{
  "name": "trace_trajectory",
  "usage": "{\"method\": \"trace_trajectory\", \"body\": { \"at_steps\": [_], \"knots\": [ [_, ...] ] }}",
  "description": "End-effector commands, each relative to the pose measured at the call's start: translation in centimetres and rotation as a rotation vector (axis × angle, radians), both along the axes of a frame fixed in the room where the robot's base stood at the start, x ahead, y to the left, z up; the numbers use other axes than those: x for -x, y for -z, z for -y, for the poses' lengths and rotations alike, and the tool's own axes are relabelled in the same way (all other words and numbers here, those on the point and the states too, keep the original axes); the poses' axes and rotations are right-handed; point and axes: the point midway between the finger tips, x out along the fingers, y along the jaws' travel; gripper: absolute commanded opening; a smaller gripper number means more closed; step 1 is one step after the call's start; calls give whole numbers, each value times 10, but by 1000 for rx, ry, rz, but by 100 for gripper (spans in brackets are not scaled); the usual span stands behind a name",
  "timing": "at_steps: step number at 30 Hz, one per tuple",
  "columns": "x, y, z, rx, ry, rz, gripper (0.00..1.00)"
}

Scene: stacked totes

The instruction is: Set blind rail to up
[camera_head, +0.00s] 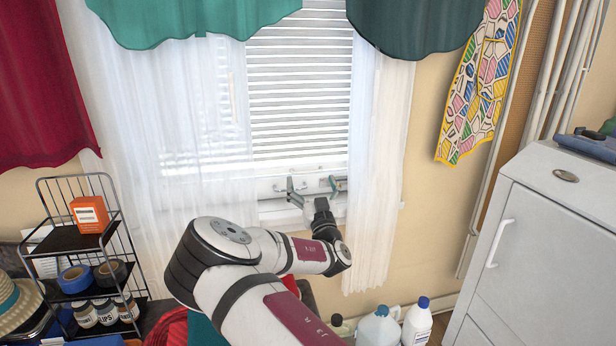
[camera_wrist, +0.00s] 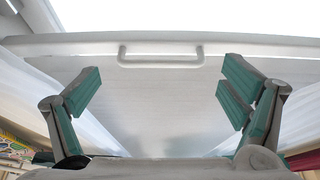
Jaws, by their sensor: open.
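The blind's slats (camera_head: 300,100) hang down most of the window in the head view. The pale blind rail (camera_head: 262,187) is low, near the sill, partly behind my gripper. In the wrist view the rail (camera_wrist: 160,105) shows as a broad pale panel with a small white bar handle (camera_wrist: 160,63) near its upper edge. My gripper (camera_head: 317,186) is open in front of the rail. In the wrist view its teal-padded fingers (camera_wrist: 160,90) are wide apart, one to each side of the handle's position, with nothing between them. Contact with the rail cannot be told.
Sheer white curtains (camera_head: 190,120) hang left and right (camera_head: 380,150) of the rail, close to my gripper. A wire rack (camera_head: 75,240) stands at left, a white cabinet (camera_head: 550,230) at right. Bottles (camera_head: 380,325) stand on the floor below. Teal valances (camera_head: 190,20) hang above.

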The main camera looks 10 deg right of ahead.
Motion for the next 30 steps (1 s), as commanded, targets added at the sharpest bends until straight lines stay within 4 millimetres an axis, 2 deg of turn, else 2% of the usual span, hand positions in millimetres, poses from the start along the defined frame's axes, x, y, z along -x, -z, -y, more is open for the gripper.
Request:
{"method": "trace_trajectory", "body": {
  "at_steps": [3,9,20,27,28,30],
  "knots": [
    [-18,-6,0,1,-1,1,92],
    [-35,-14,1,1,1,-1,92],
    [-39,-16,0,1,0,-1,92],
    [-39,-16,1,0,2,-1,37],
    [-39,-16,1,0,2,-1,32],
    [-39,-16,2,0,3,-1,32]
  ]
}}
